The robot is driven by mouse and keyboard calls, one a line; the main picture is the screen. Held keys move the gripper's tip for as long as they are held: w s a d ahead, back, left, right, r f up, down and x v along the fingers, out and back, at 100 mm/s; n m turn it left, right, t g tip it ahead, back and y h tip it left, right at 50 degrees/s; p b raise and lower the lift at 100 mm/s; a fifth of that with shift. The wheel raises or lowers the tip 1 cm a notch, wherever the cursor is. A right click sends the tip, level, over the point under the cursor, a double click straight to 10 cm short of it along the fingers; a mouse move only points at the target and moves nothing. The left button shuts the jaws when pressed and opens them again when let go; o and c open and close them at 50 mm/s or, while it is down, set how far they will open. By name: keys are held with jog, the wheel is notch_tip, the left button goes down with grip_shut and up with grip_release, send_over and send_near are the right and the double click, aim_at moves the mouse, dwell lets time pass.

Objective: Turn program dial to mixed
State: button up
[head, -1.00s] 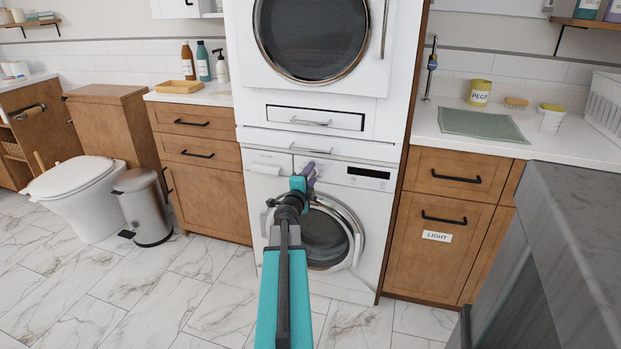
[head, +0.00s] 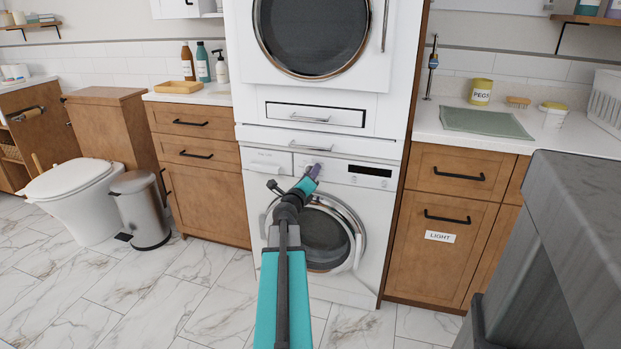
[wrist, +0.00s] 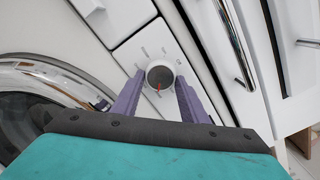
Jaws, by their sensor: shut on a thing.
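The program dial (wrist: 160,74) is a round grey-white knob on the white control panel of the washing machine (head: 264,200). Its red pointer line lies at the lower side of its face in the wrist view. Small marks ring it on the panel; their lettering is too small to read. My gripper (wrist: 160,80) has one purple finger on each side of the dial and is shut on it. In the head view my gripper (head: 314,171) reaches the panel left of the black display (head: 370,171), and its fingers largely hide the dial.
The round washer door (head: 355,225) lies just below my gripper. A detergent drawer (head: 270,161) is left of the dial. A dryer (head: 390,90) is stacked above. Wooden cabinets (head: 205,195) flank the machine, and the marble floor in front is clear.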

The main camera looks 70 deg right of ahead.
jog(key=shift+m, duration=0.3)
jog(key=o, duration=1)
